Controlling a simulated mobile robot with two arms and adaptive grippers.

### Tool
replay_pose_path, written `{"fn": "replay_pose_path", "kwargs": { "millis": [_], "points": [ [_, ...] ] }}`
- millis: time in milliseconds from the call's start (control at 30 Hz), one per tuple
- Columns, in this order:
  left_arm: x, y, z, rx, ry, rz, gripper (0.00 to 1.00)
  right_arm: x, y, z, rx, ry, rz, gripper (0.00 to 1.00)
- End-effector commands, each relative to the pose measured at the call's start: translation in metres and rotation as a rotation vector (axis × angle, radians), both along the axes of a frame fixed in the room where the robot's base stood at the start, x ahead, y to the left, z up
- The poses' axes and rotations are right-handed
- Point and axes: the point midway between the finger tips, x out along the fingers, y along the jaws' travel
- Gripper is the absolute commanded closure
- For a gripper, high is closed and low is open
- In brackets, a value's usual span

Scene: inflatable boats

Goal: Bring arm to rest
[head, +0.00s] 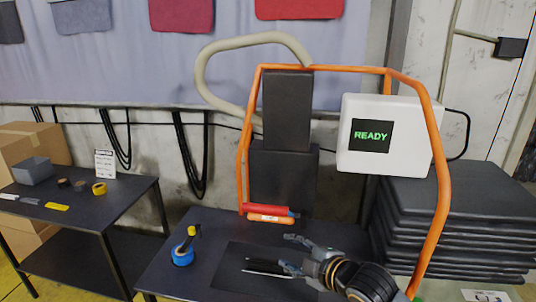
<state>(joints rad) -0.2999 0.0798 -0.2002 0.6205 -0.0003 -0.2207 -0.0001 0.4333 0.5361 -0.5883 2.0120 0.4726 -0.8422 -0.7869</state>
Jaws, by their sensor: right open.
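My right gripper (276,253) is low in the centre of the head view, over the dark mat (225,270) on the black work table (215,228). Its arm comes in from the lower right. Its fingers are spread, with one finger higher and one lower, and no object shows between them. I cannot tell whether the lower finger touches the mat. My left gripper is not in view.
A machine with an orange tube frame (243,150) and a white box (410,130) reading "READY" stands behind. Red and orange rolls (268,212) lie at its foot. A blue object (182,253) stands left. Black slabs (450,235) are stacked right. A side table (85,215) holds small items.

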Motion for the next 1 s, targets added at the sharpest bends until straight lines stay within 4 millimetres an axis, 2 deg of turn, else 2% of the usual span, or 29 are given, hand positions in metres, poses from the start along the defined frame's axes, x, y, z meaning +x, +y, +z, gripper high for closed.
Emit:
{"fn": "replay_pose_path", "kwargs": {
  "millis": [33,100,267,400,600,900,1000],
  "points": [
    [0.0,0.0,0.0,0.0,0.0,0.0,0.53,-0.021,0.002,-0.023,0.047,0.086,-0.039,0.53],
    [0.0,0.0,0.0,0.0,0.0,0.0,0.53,-0.046,-0.002,-0.049,0.104,0.204,-0.119,0.53],
    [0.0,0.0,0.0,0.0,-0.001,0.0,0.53,-0.109,-0.026,-0.104,0.226,0.466,-0.35,0.53],
    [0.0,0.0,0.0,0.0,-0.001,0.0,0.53,-0.168,-0.055,-0.142,0.306,0.668,-0.583,0.53],
    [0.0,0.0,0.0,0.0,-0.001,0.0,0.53,-0.237,-0.089,-0.172,0.363,0.853,-0.857,0.53],
    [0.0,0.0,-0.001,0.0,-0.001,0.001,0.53,-0.324,-0.129,-0.196,0.393,1.029,-1.201,0.53],
    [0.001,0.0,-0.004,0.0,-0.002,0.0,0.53,-0.312,-0.127,-0.225,0.384,1.031,-1.19,0.53]
  ]
}}
